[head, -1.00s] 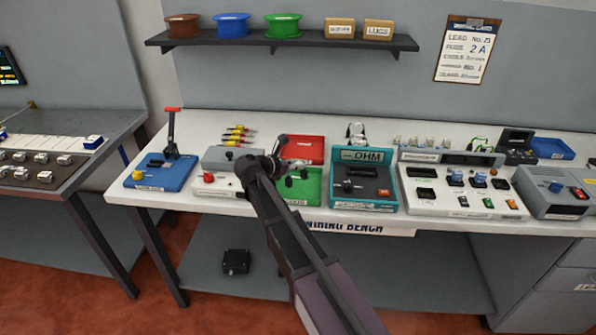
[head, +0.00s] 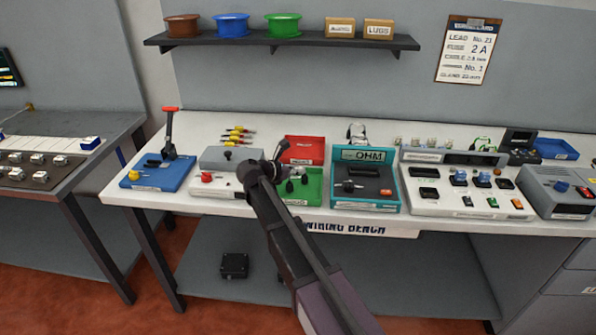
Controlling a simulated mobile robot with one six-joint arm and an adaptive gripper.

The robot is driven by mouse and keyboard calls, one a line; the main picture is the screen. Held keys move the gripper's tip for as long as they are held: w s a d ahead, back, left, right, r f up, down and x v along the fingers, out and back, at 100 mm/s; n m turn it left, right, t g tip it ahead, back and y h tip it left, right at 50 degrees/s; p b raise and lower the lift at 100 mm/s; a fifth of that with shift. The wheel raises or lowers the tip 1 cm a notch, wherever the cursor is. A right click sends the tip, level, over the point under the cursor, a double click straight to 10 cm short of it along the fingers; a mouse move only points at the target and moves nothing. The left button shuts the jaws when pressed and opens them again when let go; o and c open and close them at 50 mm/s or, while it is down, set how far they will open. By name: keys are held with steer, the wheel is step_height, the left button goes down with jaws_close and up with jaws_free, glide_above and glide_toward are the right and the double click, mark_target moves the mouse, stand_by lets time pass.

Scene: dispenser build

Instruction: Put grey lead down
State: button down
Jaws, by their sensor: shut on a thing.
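My gripper (head: 288,172) is over the back edge of the green tray (head: 314,190), just in front of the red tray (head: 305,146). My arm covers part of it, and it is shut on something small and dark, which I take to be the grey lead. Small dark ends show against the green tray; I cannot tell gripper parts from lead there, or whether the lead touches the tray.
The teal OHM meter (head: 366,196) stands close to the right of the trays. A grey unit with a red knob (head: 216,184) and a blue lever press (head: 157,176) stand left. A grey coiled lead (head: 356,134) lies behind the meter. A shelf (head: 270,39) hangs above.

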steer(key=shift+f, duration=0.15)
steer(key=c, duration=0.6)
jaws_free()
steer(key=shift+c, duration=0.2)
steer(key=shift+r, duration=0.3)
steer(key=shift+s+a+r+p, duration=0.15)
steer(key=shift+s+a+p, duration=0.1)
steer(key=shift+a+p, duration=0.05)
steer(key=p+v, duration=0.4)
steer(key=v, duration=0.7)
steer(key=shift+s, duration=0.1)
